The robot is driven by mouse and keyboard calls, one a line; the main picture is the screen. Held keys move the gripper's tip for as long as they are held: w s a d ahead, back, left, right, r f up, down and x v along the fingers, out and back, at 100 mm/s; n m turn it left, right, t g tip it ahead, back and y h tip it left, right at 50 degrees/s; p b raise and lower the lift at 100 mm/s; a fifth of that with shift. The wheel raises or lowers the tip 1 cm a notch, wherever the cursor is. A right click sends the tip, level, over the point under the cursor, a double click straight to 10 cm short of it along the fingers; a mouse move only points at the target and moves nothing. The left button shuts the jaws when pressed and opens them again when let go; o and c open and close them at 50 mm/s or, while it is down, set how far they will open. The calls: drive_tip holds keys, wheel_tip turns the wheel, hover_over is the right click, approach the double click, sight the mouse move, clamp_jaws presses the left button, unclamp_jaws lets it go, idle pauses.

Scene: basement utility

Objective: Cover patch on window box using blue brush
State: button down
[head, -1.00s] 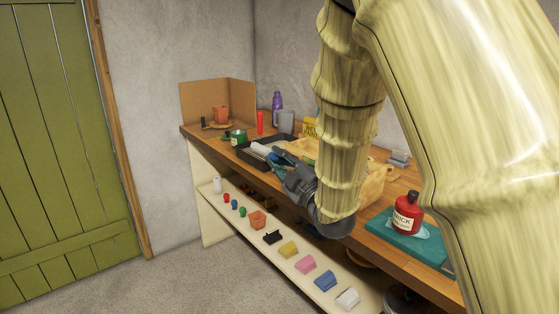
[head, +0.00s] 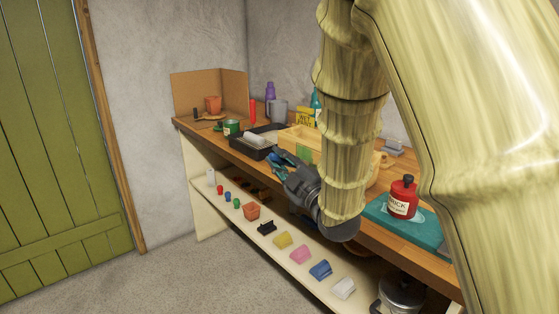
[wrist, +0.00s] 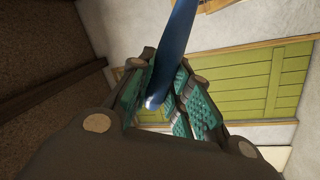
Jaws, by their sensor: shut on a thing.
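The window box (head: 289,140) is a pale wooden trough on the workbench, partly hidden behind my arm. A green patch (head: 303,152) shows on its front face. My gripper (head: 279,160) is low in front of the box, near the bench's front edge. In the wrist view, its teal-padded fingers (wrist: 168,92) are shut on the blue brush, whose smooth blue handle (wrist: 178,45) runs up between them. The brush's bristles cannot be made out in either view. I cannot tell whether the brush touches the box.
A black tray (head: 242,147) holding a white roller lies left of the box, beside a green can (head: 231,127). A yellow sign (head: 306,117) stands behind. A red bottle (head: 403,197) stands on a teal mat (head: 432,236) at right. Several small coloured items line the lower shelf.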

drive_tip(key=shift+s, duration=0.1)
drive_tip(key=shift+s+d, duration=0.3)
drive_tip(key=shift+s, duration=0.1)
drive_tip(key=shift+f+x, duration=0.25)
drive_tip(key=shift+x, duration=0.95)
drive_tip(key=shift+r+b+v, duration=0.25)
drive_tip(key=shift+b+v, duration=0.25)
drive_tip(key=shift+v, duration=0.65)
drive_tip(key=shift+f+x, duration=0.25)
drive_tip(key=shift+x, duration=0.85)
drive_tip(key=shift+a, duration=0.1)
drive_tip(key=shift+s, duration=0.1)
